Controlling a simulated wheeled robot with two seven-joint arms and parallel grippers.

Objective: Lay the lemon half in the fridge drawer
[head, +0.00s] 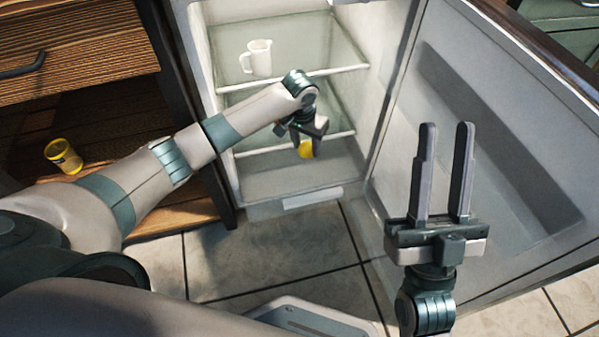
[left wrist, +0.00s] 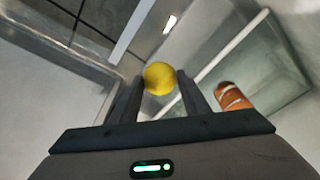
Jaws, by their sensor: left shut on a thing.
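The yellow lemon half (head: 305,150) is between the fingers of my left gripper (head: 308,147), which is shut on it. In the left wrist view the lemon half (left wrist: 160,78) shows as a round yellow shape at the fingertips. My left gripper holds it inside the open fridge, below the shelves and over the fridge drawer (head: 265,208) at the bottom. The drawer's front has a light handle strip. I cannot tell the exact height of the lemon half above the drawer. My right gripper (head: 447,127) is open and empty, in front of the fridge door.
A white mug (head: 257,58) stands on the upper glass shelf. An orange-brown striped item (left wrist: 232,97) shows near a shelf in the left wrist view. The fridge door (head: 480,150) is swung open at the right. A yellow can (head: 63,156) stands in the wooden cabinet at left.

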